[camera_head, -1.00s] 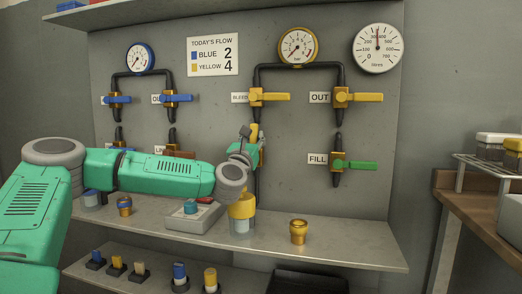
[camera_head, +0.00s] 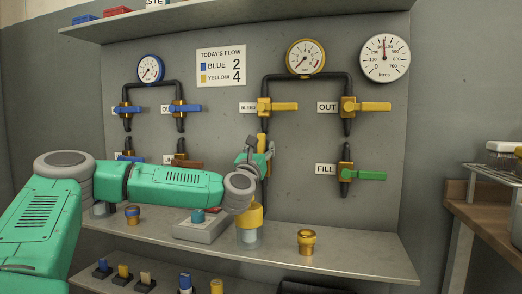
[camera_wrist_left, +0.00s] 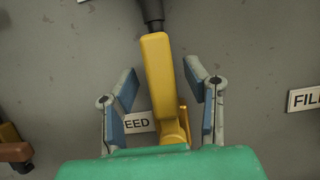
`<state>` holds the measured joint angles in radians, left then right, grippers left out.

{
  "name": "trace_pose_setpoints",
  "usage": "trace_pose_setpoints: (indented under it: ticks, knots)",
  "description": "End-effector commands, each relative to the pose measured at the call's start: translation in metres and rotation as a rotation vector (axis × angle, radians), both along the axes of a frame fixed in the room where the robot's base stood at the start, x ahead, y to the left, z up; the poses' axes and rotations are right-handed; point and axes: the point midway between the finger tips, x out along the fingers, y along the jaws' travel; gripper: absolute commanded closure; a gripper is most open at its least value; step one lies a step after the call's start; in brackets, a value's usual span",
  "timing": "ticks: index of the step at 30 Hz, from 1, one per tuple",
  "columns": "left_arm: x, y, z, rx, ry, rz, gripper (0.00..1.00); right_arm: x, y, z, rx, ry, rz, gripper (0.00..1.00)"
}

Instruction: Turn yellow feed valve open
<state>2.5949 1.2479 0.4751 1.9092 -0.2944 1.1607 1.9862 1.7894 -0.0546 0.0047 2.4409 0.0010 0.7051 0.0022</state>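The yellow feed valve's handle (camera_wrist_left: 160,80) stands nearly upright in the left wrist view, in line with the black pipe above it. A partly hidden label (camera_wrist_left: 137,122) reading "EED" is beside it. In the head view the upright yellow handle (camera_head: 262,142) shows just above my left gripper, which hides the rest of the valve. My left gripper (camera_head: 255,148) is open. In the left wrist view the blue-padded fingers of the gripper (camera_wrist_left: 162,85) are on either side of the handle, with gaps showing. My right gripper is in neither view.
The bleed valve (camera_head: 264,107) is just above, the out valve (camera_head: 349,107) and green-handled fill valve (camera_head: 346,175) to the right.

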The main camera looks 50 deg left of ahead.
Motion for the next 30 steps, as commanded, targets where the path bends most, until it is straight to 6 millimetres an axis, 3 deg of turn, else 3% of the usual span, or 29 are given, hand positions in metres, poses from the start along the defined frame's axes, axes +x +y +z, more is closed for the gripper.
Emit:
trace_pose_setpoints:
  ticks: [8,21,30]
  knots:
    - [-0.015,-0.009,-0.007,-0.003,-0.002,-0.002,0.59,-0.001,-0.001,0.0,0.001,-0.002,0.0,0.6]
    - [-0.082,-0.05,-0.043,-0.005,0.003,-0.001,0.59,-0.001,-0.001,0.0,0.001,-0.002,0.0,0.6]
    - [-0.094,-0.058,-0.048,-0.001,0.002,0.001,0.59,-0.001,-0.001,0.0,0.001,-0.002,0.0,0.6]
